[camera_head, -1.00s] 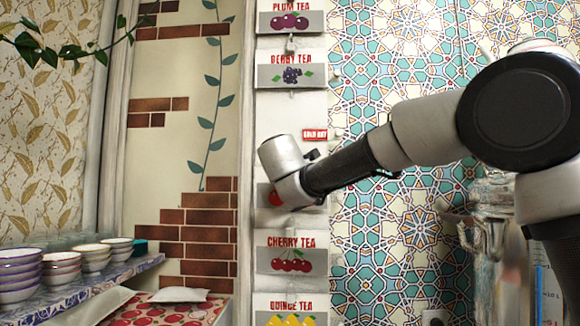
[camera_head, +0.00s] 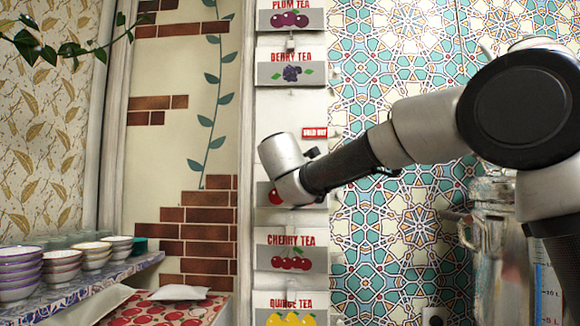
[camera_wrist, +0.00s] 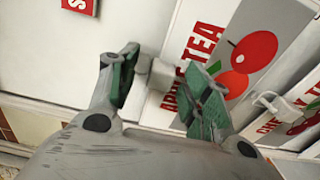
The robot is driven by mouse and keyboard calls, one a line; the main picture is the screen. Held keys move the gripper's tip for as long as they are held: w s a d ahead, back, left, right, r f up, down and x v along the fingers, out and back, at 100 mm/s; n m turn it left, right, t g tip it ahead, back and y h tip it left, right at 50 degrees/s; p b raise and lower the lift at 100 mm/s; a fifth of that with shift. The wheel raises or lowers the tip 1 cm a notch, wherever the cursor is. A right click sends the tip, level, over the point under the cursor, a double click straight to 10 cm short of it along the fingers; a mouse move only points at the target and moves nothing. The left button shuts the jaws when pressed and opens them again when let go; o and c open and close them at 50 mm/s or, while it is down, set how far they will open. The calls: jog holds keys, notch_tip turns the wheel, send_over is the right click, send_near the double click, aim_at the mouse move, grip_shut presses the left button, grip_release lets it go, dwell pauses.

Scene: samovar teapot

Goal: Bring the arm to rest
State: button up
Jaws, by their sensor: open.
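My gripper (camera_wrist: 165,95) shows in the wrist view with its two green-padded fingers apart and nothing between them. The fingers point at a white panel with the apple tea sign (camera_wrist: 235,50); a small pale knob or handle (camera_wrist: 160,74) shows just past the fingertips. I cannot tell whether the fingers touch it. In the head view my arm reaches leftward across the tiled wall, its wrist in front of the column of tea signs. The fingers are hidden there, and the wrist covers most of the apple sign.
Tea signs for berry (camera_head: 290,73), cherry (camera_head: 291,258) and quince (camera_head: 291,318) line the column. Stacked bowls (camera_head: 62,265) stand on a shelf (camera_head: 145,262) at left. The brick-painted wall (camera_head: 195,235) between is clear.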

jog(key=s, duration=0.8)
jog(key=d+f+m+g+h, duration=0.2)
jog(key=d+f+g, duration=0.4)
jog(key=f, duration=0.6)
jog(key=s+d+f+m+g, duration=0.2)
jog(key=s+d+f, duration=0.25)
jog(key=d, duration=0.35)
jog(key=s+d+f+m+g, duration=0.2)
jog(key=s+d+f, duration=0.1)
jog(key=d+f, duration=0.35)
jog(key=s+d+f+m+g+y, duration=0.1)
jog(key=s+d+f+m, duration=0.2)
jog(key=s+d, duration=0.3)
jog(key=s+d+f+m+g, duration=0.1)
jog(key=s+d+f+m, duration=0.3)
jog(key=s+d, duration=0.3)
jog(key=s+d+f+m+g+y, duration=0.1)
jog(key=s+d+f+m, duration=0.2)
jog(key=s, duration=1)
jog(key=d+m, duration=0.1)
jog(key=d, duration=0.2)
jog(key=shift+d+f+m+g+y, duration=0.3)
jog(key=shift+f, duration=0.05)
